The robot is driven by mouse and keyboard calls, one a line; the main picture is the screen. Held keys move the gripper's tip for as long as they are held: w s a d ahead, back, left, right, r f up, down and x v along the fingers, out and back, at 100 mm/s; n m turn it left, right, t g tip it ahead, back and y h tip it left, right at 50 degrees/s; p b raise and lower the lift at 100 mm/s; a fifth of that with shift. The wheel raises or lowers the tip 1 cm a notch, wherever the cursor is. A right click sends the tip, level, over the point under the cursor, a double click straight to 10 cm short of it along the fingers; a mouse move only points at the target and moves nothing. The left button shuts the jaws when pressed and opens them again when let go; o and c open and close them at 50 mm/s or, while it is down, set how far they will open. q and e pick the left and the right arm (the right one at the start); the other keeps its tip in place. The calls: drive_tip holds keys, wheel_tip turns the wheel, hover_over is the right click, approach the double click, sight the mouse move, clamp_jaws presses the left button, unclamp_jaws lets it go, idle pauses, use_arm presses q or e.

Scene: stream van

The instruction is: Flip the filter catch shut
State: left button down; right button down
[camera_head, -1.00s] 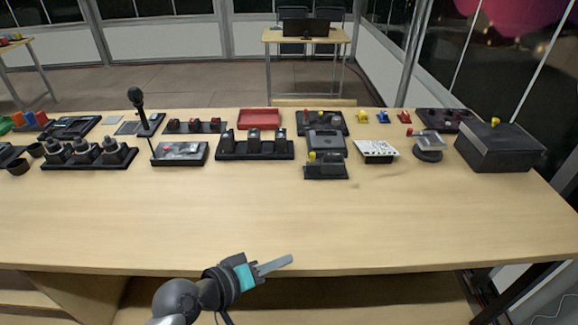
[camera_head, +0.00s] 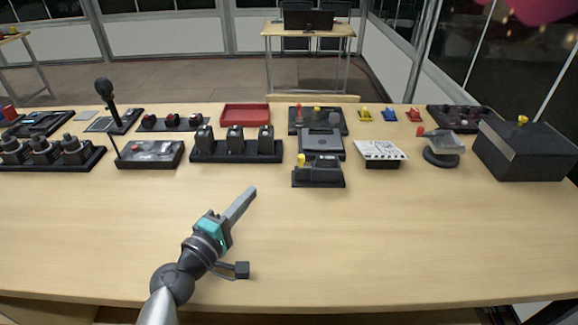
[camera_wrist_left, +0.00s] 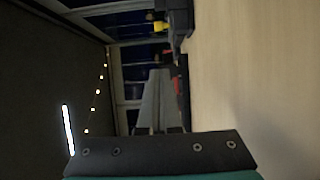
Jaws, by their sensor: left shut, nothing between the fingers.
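No part is plainly marked as the filter catch, so I cannot tell which it is. A small black unit with a yellow lever (camera_head: 318,174) stands at the front of the middle column of devices. A grey box-shaped unit (camera_head: 321,143) stands just behind it. A round-based stand with a clear plate and red knob (camera_head: 442,148) is further right. My left gripper (camera_head: 250,192) is shut and empty, above the bare table, left of the yellow-lever unit and apart from it. Its closed fingers show in the left wrist view (camera_wrist_left: 160,100). My right gripper is out of view.
A black block with several raised units (camera_head: 235,150) stands beyond my left gripper. A white panel (camera_head: 380,150) and a large black box with a yellow knob (camera_head: 528,148) are to the right. A red tray (camera_head: 245,114) lies behind. The table's front is clear.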

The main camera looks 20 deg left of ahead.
use_arm(q)
approach(300, 161)
drive_tip(key=w+a, duration=0.2)
drive_tip(key=w, duration=0.1)
drive_tip(key=w+a, duration=0.1)
drive_tip(key=w, duration=0.1)
drive_tip(key=shift+a+p, duration=0.15)
drive_tip(key=shift+p, duration=0.15)
drive_tip(key=shift+w+d, duration=0.35)
drive_tip(key=shift+d, duration=0.2)
drive_tip(key=shift+w+d, duration=0.35)
drive_tip(key=shift+d, duration=0.2)
drive_tip(key=shift+w+d, duration=0.3)
drive_tip(key=shift+d, duration=0.15)
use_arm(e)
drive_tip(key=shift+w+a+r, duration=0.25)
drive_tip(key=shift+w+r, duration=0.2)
use_arm(q)
drive_tip(key=shift+w+d, duration=0.25)
drive_tip(key=shift+d, duration=0.65)
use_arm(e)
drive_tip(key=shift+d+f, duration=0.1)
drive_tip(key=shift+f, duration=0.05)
use_arm(q)
drive_tip(key=shift+a, duration=0.15)
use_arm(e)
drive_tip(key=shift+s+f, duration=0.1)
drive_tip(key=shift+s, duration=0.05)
